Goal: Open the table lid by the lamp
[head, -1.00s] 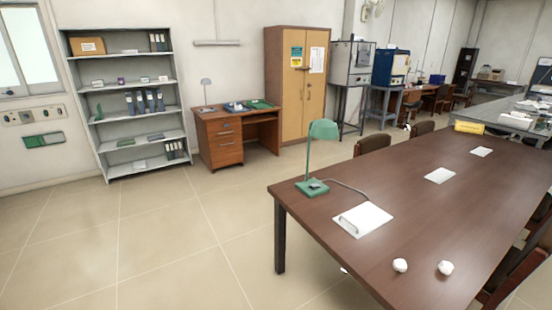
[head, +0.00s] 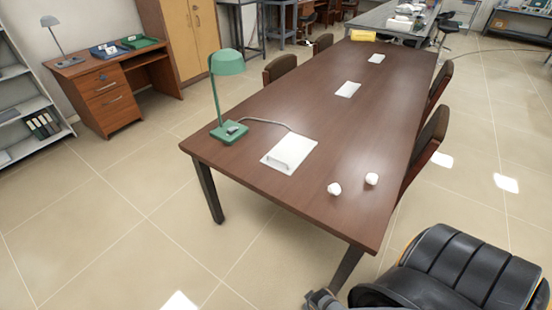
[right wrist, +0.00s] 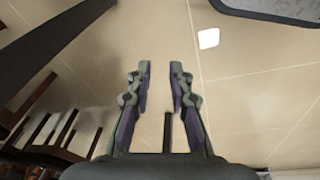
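The lid is a white rectangular panel (head: 289,152) set in the near part of the long brown table (head: 250,180), beside the green lamp (head: 228,64). It looks closed and lies nearly level with the tabletop, with a raised strip at its front edge. A cable runs from the lamp base to it. My right gripper (right wrist: 160,68) shows in the right wrist view, its two fingers apart with nothing between them, above bare floor. It is away from the lid. My left gripper is not in view.
Two small white lumps (head: 352,184) lie on the table right of the lid. More white panels (head: 347,90) sit farther along it. Chairs (head: 432,140) line both long sides. A wooden desk (head: 110,85) stands back left.

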